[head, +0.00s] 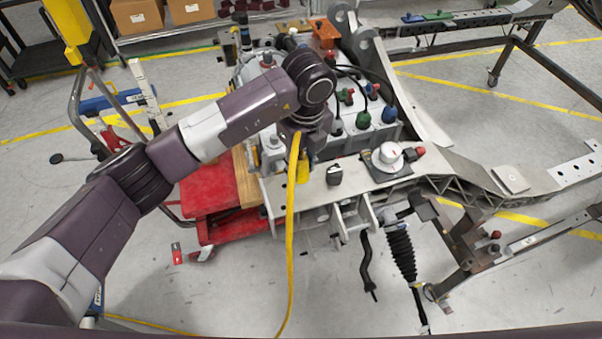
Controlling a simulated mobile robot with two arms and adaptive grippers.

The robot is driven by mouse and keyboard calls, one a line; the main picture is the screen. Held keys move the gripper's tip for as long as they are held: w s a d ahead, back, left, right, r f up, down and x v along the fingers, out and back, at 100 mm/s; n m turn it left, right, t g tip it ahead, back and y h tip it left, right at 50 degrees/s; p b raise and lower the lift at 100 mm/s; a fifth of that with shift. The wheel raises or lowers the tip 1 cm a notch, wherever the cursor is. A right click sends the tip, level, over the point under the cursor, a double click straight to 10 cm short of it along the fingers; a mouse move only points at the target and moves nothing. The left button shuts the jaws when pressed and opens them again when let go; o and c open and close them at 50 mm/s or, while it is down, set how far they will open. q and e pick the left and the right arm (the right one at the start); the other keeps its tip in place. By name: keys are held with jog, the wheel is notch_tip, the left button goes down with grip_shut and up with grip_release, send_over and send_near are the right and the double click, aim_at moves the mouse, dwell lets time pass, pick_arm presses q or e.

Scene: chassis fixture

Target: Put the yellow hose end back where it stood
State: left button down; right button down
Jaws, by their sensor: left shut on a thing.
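The yellow hose (291,220) rises from the floor at the bottom of the head view to the front of the chassis fixture. Its yellow end (303,170) shows just below my left gripper (304,148), over the fixture's light metal plate (312,192). My left gripper points down and is shut on the hose end. The wrist hides most of the fingers and the grip. I cannot tell whether the hose end touches the plate. My right gripper is not in view.
A black knob (334,175) and a white round cap (388,154) stand on the plate to the right. Blue, green and red connectors (363,118) crowd the block behind. A red cart (208,187) is at the left. Open floor lies in front.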

aim_at(302, 161)
pick_arm(q)
notch_tip(302, 161, down, 4)
jog(key=shift+f+p, duration=0.2)
jog(key=shift+p, duration=0.35)
jog(key=shift+f, duration=0.15)
jog(key=c, duration=1.5)
grip_release()
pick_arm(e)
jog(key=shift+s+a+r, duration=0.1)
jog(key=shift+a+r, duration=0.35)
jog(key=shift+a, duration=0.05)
pick_arm(q)
jog(key=shift+r, duration=0.25)
jog(key=shift+d+r+b, duration=0.1)
jog(key=shift+r+b, duration=0.2)
jog(key=r+b, duration=0.1)
jog(key=r, duration=0.2)
jog(key=r+b, duration=0.1)
jog(key=r, duration=0.3)
jog(key=s+r+b, duration=0.1)
jog(key=r, duration=0.2)
jog(key=shift+d+r, duration=0.2)
jog(key=shift+r, duration=0.4)
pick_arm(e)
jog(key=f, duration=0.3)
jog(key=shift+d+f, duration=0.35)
